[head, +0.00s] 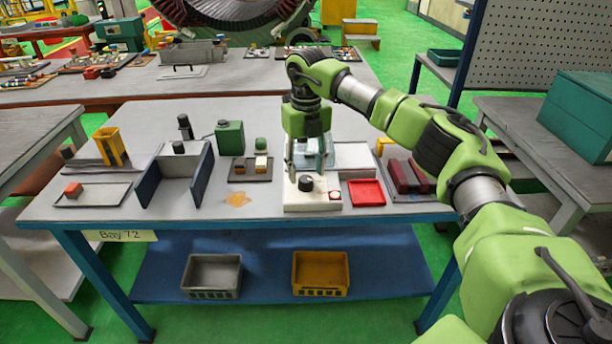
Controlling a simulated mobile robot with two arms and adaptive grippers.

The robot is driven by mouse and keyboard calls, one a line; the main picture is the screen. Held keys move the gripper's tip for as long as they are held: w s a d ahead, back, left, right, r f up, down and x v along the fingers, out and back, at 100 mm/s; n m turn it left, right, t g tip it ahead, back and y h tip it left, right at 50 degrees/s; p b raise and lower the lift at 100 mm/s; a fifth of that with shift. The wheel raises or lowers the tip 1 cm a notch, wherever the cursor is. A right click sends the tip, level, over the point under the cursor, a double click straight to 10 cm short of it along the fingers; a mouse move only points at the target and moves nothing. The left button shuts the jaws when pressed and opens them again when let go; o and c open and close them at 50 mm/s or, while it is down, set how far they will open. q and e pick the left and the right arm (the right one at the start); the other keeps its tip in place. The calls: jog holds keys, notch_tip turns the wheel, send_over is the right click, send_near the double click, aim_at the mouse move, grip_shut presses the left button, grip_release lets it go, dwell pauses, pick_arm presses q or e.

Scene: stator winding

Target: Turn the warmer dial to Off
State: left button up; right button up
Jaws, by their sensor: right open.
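The warmer is a pale box (325,206) near the front edge of the grey workbench, right of the middle. Its black dial (305,183) stands up on its front left part. A small red spot shows beside the dial. I cannot read the dial's setting. My right gripper (305,172) points down over the warmer, open, with its fingertips just above or around the dial. I cannot tell whether they touch it. The fingers partly hide a clear, greenish block behind. My left gripper is not in view.
A red tray (366,192) sits right of the warmer, with dark red blocks (408,176) beyond it. To the left are a dark tray with small blocks (251,167), an orange patch (237,198), and a blue-sided holder (176,178). The bench front between them is fairly clear.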

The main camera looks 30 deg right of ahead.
aim_at(306, 183)
jog(key=shift+f, duration=1.45)
jog(key=c, duration=1.1)
